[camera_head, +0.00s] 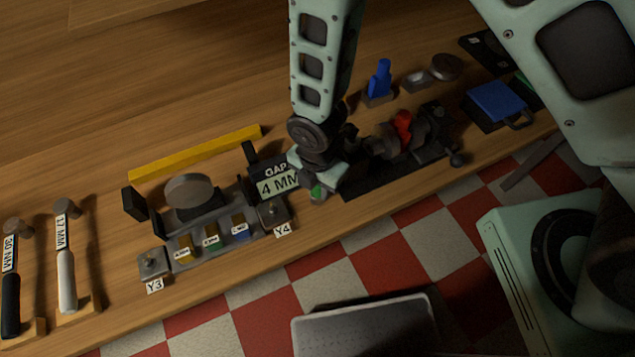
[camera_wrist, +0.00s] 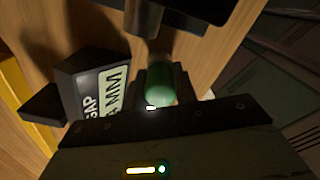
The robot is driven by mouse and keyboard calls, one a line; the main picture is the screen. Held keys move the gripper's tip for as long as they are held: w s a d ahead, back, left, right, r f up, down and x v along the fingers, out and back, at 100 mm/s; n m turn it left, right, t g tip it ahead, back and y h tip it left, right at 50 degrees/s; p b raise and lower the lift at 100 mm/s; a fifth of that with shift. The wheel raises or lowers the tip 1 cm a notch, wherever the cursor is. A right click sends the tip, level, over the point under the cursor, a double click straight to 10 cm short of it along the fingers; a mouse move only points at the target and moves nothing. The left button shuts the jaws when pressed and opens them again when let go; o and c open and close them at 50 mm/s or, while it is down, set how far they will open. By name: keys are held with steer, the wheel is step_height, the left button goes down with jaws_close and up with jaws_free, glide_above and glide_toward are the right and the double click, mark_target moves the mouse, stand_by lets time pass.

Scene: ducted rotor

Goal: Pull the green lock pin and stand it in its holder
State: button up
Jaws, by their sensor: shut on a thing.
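The green lock pin (camera_head: 317,192) shows as a small green end at my gripper (camera_head: 316,188), near the front of the bench. In the wrist view, the green pin (camera_wrist: 160,82) is a rounded green cylinder between the dark fingers (camera_wrist: 158,92), which are shut on it. A grey cylindrical part (camera_wrist: 143,18) lies just beyond the pin; I cannot tell whether they touch. The dark rotor fixture (camera_head: 395,175) with a red part (camera_head: 402,124) is right of my gripper. I cannot tell which piece is the pin's holder.
The "GAP 4 MM" sign (camera_head: 277,183) stands close left of my gripper. A rack (camera_head: 185,262) with yellow, green and blue labelled pieces sits further left, between Y3 (camera_head: 153,262) and Y4 (camera_head: 273,211) blocks. A blue box (camera_head: 495,102) is at right. Bench behind the yellow bar (camera_head: 195,152) is clear.

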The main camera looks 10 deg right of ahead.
steer(key=o, duration=1)
steer(key=shift+o, duration=0.2)
steer(key=shift+r, duration=0.1)
step_height(320, 180, up, 17)
steer(key=b, duration=0.2)
steer(key=shift+r, duration=0.15)
steer(key=s+d+r+m, duration=0.8)
steer(key=s+m, duration=0.3)
steer(key=m, duration=0.8)
steer(key=shift+s+r+m+y, duration=0.2)
steer(key=shift+m+y, duration=0.1)
